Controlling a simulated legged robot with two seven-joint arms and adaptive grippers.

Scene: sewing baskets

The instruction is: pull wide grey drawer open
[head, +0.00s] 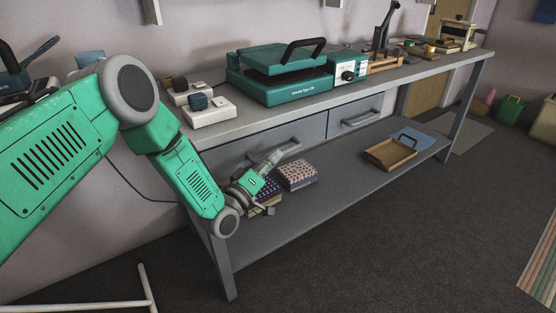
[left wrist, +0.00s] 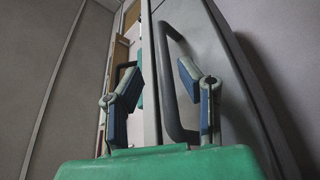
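The wide grey drawer (head: 312,131) is under the left part of the table top, its front seemingly flush with the frame. Its grey bar handle (head: 290,147) is partly hidden by my left gripper (head: 268,163). In the left wrist view, my left gripper (left wrist: 158,75) is open, with its two blue-padded fingers apart. The handle (left wrist: 174,85) stands between the fingers, closer to the right one, with gaps visible. The drawer front (left wrist: 218,65) fills the right side of that view. My right gripper is not in view.
A smaller drawer with its own handle (head: 362,117) is to the right. A lower shelf (head: 330,190) holds patterned boxes (head: 298,174) close below my gripper, and a wooden tray (head: 390,153). A green press (head: 285,80) stands on top.

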